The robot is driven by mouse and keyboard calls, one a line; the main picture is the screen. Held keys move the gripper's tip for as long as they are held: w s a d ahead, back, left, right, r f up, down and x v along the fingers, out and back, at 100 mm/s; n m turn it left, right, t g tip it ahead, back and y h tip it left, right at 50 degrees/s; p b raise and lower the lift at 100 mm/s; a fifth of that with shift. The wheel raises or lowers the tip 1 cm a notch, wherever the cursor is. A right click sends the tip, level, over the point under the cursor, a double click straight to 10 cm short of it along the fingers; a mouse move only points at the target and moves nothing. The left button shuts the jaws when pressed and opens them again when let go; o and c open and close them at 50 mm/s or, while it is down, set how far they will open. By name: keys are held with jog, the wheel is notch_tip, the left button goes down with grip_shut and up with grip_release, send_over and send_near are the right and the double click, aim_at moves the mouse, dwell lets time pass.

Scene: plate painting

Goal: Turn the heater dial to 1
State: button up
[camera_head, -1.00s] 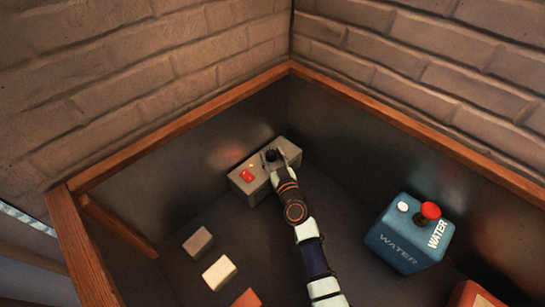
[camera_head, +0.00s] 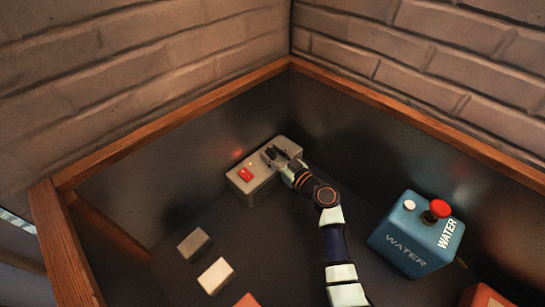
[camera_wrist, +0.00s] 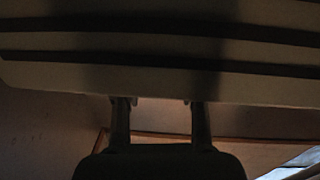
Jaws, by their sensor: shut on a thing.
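The heater box (camera_head: 252,186) is a grey block against the back left wall, with a red switch (camera_head: 245,175) and a small light on its top. My gripper (camera_head: 271,154) is over the right part of the box's top, where the dial sits. Its fingers are shut on the dial, which they mostly hide; I cannot read the dial's setting. In the wrist view my two fingers (camera_wrist: 158,102) reach up against a dark banded surface and stand apart from each other. The dial itself cannot be made out there.
A blue water box (camera_head: 405,250) with a red knob (camera_head: 440,208) and a white button stands to the right of my arm. A grey block (camera_head: 194,244), a white block (camera_head: 215,275) and an orange block (camera_head: 247,300) lie at lower left. Wooden rails edge the walls.

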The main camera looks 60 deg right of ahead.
aim_at(274, 153)
jog(key=shift+s+d+n+t+y, duration=0.15)
jog(key=shift+n+t+y, duration=0.45)
jog(key=shift+n+y, duration=1.25)
jog(key=shift+y, duration=0.55)
jog(key=o, duration=1.1)
jog(key=shift+o, duration=0.2)
notch_tip(274, 153, up, 10)
